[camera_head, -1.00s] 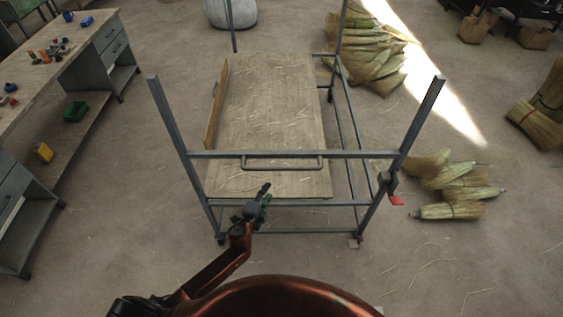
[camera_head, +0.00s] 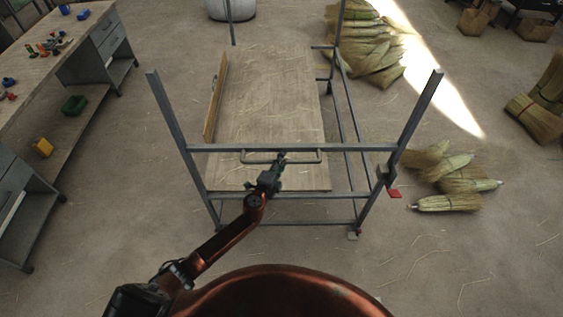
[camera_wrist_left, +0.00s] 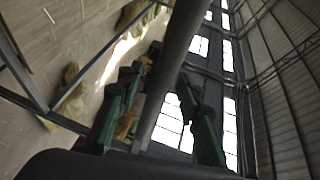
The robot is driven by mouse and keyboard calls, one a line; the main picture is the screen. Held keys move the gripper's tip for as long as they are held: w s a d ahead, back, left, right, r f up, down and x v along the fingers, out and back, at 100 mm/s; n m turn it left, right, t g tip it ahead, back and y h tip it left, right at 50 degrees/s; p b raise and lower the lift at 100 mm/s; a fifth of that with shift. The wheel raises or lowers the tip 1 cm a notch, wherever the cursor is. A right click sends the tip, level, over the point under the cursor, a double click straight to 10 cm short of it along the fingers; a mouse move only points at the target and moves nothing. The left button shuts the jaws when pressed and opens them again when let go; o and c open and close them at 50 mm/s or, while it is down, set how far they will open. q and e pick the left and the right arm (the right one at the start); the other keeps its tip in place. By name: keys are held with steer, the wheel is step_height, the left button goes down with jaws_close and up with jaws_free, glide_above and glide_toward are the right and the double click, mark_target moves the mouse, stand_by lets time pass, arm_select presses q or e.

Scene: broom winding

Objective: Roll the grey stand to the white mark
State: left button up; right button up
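The grey stand (camera_head: 290,147) is a metal frame with tall posts and a wooden shelf (camera_head: 270,95), standing ahead of me. A U-shaped handle (camera_head: 305,161) is on its near side. My left gripper (camera_head: 279,160) is at this handle. In the left wrist view, the two green fingers of the gripper (camera_wrist_left: 160,90) are apart, with a grey bar (camera_wrist_left: 178,50) passing between them; a gap shows on the right side. I cannot make out the white mark on the floor. My right gripper is out of view.
A workbench (camera_head: 40,75) with small parts stands at the left. Broom heads (camera_head: 455,180) lie on the floor right of the stand, and a larger pile (camera_head: 370,50) lies behind it. The floor in front is clear.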

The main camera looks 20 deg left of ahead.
arm_select(q)
steer(key=shift+c, duration=0.2)
jaws_close()
stand_by(0.5)
